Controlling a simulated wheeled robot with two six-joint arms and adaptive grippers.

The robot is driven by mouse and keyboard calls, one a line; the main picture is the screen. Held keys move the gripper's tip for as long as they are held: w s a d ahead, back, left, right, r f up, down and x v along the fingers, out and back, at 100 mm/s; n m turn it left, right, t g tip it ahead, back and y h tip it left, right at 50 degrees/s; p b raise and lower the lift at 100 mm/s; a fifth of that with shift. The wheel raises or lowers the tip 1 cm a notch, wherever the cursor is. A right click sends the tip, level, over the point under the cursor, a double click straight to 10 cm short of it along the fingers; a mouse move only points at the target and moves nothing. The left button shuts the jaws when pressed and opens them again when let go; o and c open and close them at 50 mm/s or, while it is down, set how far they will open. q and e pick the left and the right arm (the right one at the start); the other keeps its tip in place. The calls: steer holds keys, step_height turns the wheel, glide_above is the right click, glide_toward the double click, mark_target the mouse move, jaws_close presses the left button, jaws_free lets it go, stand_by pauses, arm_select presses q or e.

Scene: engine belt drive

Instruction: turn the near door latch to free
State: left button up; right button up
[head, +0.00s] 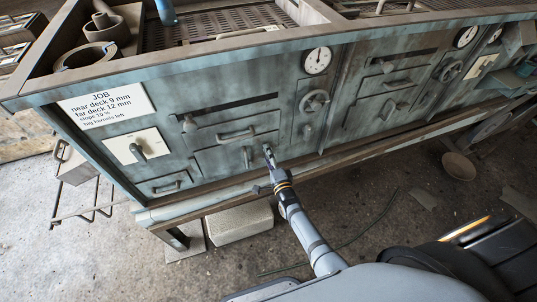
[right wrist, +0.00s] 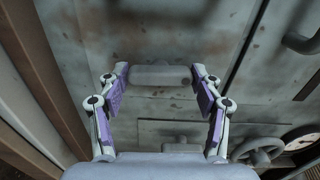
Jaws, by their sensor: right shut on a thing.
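The near door latch (right wrist: 160,76) is a short, worn grey bar. In the right wrist view it lies crosswise between the two finger pads of my right gripper (right wrist: 161,90), with a pad at each end. In the head view my right gripper (head: 268,154) reaches up to the front panel, just below and right of the near door's bar handle (head: 237,133). The fingers partly cover that spot, so the latch's exact angle is hard to read there. My left gripper is not in view.
A handwheel (head: 315,102) and a round gauge (head: 318,60) sit up and right of my gripper. A job card (head: 106,103) and a switch plate (head: 139,147) are at the left. A rail (head: 220,193) runs below the panel, with a concrete block (head: 240,222) beneath.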

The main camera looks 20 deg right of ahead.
steer(key=shift+m, duration=0.5)
steer(key=o, duration=1.2)
steer(key=shift+c, duration=0.2)
steer(key=s, duration=1.2)
steer(key=shift+d, duration=0.2)
